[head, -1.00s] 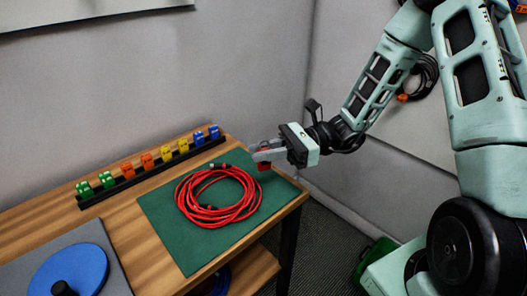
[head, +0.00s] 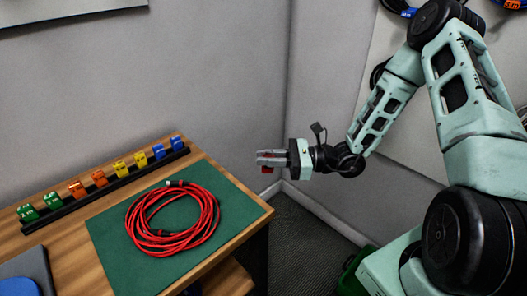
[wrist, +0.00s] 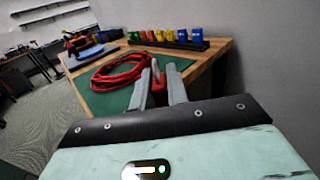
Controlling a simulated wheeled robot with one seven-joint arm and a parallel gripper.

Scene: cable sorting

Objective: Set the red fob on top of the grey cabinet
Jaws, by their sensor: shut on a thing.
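My gripper (head: 262,158) is shut on the red fob (head: 267,169), which hangs just below the fingers in the head view. In the wrist view the fob (wrist: 159,88) shows as a red piece between the two grey fingers (wrist: 160,92). The gripper is in the air off the right end of the wooden table, near the wall corner. I cannot make out the grey cabinet in either view.
The wooden table (head: 82,249) carries a green mat (head: 112,255) with a coiled red cable (head: 148,238). A black rack (head: 110,187) of coloured clips runs along its back edge. Cables hang on the wall panel at the upper right. Dark floor (head: 297,235) lies right of the table.

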